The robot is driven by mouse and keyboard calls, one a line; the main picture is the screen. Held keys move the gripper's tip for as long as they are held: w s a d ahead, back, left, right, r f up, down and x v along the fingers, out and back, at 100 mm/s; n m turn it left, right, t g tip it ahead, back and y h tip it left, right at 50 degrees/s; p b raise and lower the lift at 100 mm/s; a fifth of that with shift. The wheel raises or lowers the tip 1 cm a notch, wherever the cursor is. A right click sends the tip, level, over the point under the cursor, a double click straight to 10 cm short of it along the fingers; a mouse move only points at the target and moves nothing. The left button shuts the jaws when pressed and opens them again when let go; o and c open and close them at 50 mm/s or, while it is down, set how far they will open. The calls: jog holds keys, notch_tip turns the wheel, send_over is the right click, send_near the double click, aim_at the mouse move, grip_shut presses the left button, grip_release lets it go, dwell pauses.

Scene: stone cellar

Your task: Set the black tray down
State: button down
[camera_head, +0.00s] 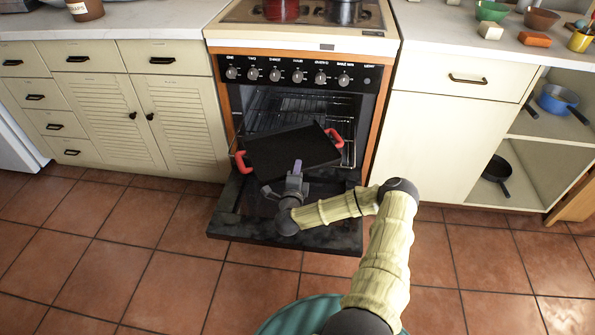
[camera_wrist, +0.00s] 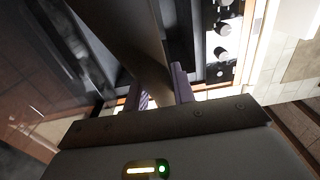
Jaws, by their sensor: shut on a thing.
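The black tray (camera_head: 290,150) has a red handle at each end. It is at the mouth of the open oven (camera_head: 300,105), above the lowered oven door (camera_head: 235,222). It sits askew in the head view, its left end lower in the picture than its right. My gripper (camera_head: 296,176) is shut on its near edge. In the wrist view the tray (camera_wrist: 128,40) runs as a dark slab between the two fingers (camera_wrist: 161,90). I cannot tell whether the tray touches the door or the oven rack (camera_head: 285,108).
A red pot (camera_head: 281,10) and a dark pot (camera_head: 343,11) stand on the stove top. White counters (camera_head: 140,20) flank the oven. Bowls and blocks stand on the right counter (camera_head: 450,38). Open shelves at right hold a blue pan (camera_head: 556,98) and a black pan (camera_head: 496,170). The tiled floor is clear.

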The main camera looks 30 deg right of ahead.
jog(key=shift+f, duration=0.15)
jog(key=c, duration=1.2)
grip_release()
jog(key=shift+f, duration=0.15)
jog(key=shift+o, duration=0.2)
